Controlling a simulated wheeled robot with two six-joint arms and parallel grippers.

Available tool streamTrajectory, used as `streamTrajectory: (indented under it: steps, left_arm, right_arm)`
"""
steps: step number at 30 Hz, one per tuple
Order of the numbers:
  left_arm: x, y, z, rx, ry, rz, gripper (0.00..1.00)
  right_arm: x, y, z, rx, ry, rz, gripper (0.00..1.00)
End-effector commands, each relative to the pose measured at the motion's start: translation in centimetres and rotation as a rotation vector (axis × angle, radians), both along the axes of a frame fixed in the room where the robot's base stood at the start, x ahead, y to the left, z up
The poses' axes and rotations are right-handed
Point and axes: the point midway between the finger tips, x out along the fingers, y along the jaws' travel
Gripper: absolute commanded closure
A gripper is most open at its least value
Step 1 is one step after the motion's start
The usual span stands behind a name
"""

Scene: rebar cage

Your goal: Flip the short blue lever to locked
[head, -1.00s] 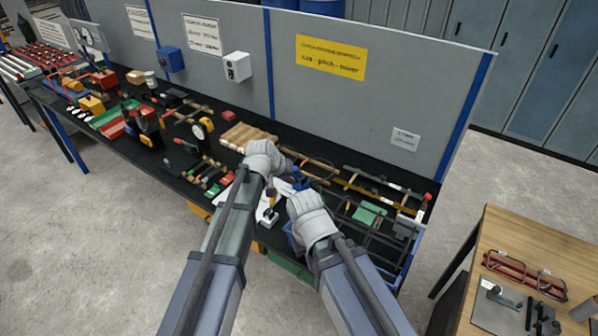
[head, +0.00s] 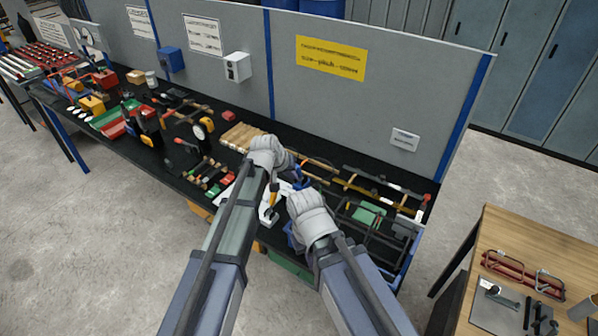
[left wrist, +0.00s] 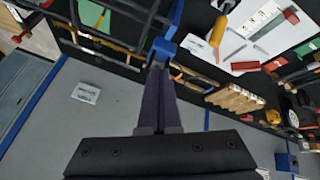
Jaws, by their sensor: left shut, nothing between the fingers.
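A blue piece, apparently the short lever (head: 301,180), shows on the black bench between my two hands in the head view. In the left wrist view it is a blue bar with a wider end (left wrist: 164,47) beside dark cage rods. My left gripper (left wrist: 158,72) is shut and empty, its fingertips at or very near that blue end; I cannot tell whether they touch. In the head view my left gripper (head: 288,163) comes in from the left, just beyond the blue piece. My right gripper (head: 303,197) is nearer, on its right side; its fingers are hidden by its wrist.
Wooden bars (head: 247,137) lie to the left, and a grey panel (head: 385,95) stands behind the bench. Many tools fill the bench's left.

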Motion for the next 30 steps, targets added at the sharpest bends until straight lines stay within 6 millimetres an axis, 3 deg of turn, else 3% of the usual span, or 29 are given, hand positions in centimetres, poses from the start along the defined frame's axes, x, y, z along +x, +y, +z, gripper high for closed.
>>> streamTrajectory:
  steps: [30]
  left_arm:
    - [1.9,-1.4,0.6,0.0,-0.001,-0.001,1.0]
  right_arm:
    - [0.0,0.0,0.6,0.0,0.0,0.0,1.0]
